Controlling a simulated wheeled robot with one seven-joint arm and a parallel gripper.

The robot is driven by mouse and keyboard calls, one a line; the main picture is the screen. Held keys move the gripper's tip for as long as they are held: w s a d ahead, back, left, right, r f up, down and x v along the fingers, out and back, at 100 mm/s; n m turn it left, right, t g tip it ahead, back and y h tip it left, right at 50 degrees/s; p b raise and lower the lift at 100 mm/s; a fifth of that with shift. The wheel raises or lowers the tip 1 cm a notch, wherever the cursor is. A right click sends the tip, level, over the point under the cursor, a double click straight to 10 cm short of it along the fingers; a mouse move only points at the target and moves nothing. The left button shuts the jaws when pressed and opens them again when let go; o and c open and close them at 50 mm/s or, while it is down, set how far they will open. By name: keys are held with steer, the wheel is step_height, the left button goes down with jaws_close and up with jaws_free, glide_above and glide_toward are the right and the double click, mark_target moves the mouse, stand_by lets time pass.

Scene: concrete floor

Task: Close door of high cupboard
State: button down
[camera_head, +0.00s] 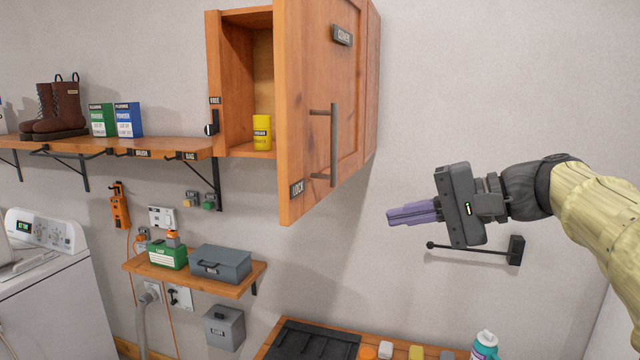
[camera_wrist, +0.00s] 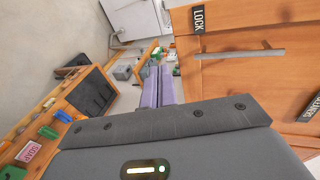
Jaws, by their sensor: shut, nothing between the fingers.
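The high cupboard (camera_head: 222,60) hangs on the wall, its wooden door (camera_head: 300,130) swung open toward the front right. The door has a grey bar handle (camera_head: 333,145), a CLEANER label near the top and a LOCK label at the lower corner. A yellow can (camera_head: 262,133) stands inside. My gripper (camera_head: 390,215), with purple fingers, is shut and empty, right of the door and below the handle, apart from it. In the wrist view the fingers (camera_wrist: 157,75) show beside the door (camera_wrist: 250,75), with its handle (camera_wrist: 240,54) to their right.
A shelf (camera_head: 180,147) with boots and boxes is left of the cupboard. A lower shelf (camera_head: 140,268) holds a green box and a grey case (camera_head: 220,263). A black wall rod (camera_head: 470,247) is behind my gripper.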

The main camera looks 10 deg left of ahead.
mark_target(302, 213)
steer(key=shift+s+a+r+n+y, duration=0.1)
steer(key=shift+r+n+y, duration=0.05)
steer(key=shift+r, duration=0.35)
steer(key=shift+s+a+r+n+y, duration=0.1)
steer(key=shift+r+n+y, duration=0.05)
steer(key=shift+r, duration=0.35)
steer(key=p+x, duration=0.2)
steer(key=x, duration=0.2)
steer(key=p+x, duration=0.1)
steer(key=x, duration=0.3)
steer(key=r+p+x, duration=0.1)
steer(key=p+x, duration=0.1)
steer(key=x, duration=0.3)
steer(key=shift+a+p, duration=0.15)
steer(key=shift+p, duration=0.15)
steer(key=shift+a, duration=0.3)
steer(key=shift+s+a+f, duration=0.1)
steer(key=shift+s, duration=0.05)
steer(key=shift+a, duration=0.1)
